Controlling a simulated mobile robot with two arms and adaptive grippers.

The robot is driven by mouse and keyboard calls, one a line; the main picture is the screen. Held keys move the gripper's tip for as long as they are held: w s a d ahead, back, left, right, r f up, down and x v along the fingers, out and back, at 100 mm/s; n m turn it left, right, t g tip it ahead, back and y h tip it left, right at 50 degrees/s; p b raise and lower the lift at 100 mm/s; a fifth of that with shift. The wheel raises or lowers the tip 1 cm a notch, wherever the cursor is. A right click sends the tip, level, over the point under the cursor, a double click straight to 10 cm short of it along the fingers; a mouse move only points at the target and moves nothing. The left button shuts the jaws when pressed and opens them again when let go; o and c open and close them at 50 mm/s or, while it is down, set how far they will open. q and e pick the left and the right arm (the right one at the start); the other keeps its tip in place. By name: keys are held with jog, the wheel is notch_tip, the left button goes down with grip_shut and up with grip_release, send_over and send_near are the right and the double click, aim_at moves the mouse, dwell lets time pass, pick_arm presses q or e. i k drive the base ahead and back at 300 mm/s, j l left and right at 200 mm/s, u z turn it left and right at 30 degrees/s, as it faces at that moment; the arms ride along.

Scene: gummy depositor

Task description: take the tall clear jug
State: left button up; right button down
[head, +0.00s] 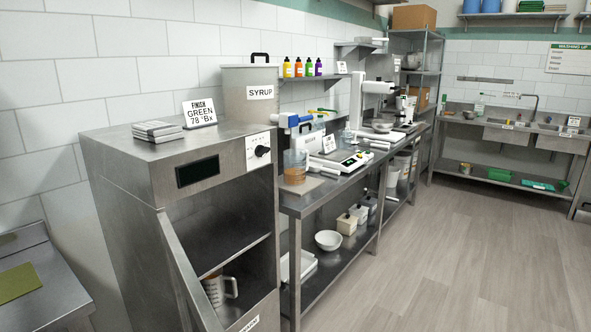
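A clear straight-sided vessel (295,168) stands upright on the near end of the steel bench. Its lower part looks amber or brown, and I cannot tell whether that is liquid or the board behind it. A second jug (216,290), pale with dark and orange markings and a grey handle, stands low inside the open steel cabinet (130,190). Its lower part is partly hidden by the cabinet front. I cannot tell for certain which of the two is the tall clear jug. Neither gripper is in view.
A syrup tank (250,95) and a sign (200,112) stand on top. The steel bench (325,188) holds a blue-topped device (293,121) and a scale (352,160). The floor (450,250) at right is clear.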

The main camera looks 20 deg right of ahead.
aim_at(296, 161)
jog(key=i+l, duration=0.15)
jog(key=l, duration=0.2)
jog(key=i+l, duration=0.2)
jog(key=l, duration=0.15)
jog(key=i+l, duration=0.15)
jog(key=l, duration=0.2)
jog(key=i+l, duration=0.2)
jog(key=l, duration=0.15)
jog(key=i+l, duration=0.15)
jog(key=l, duration=0.2)
jog(key=z, duration=0.05)
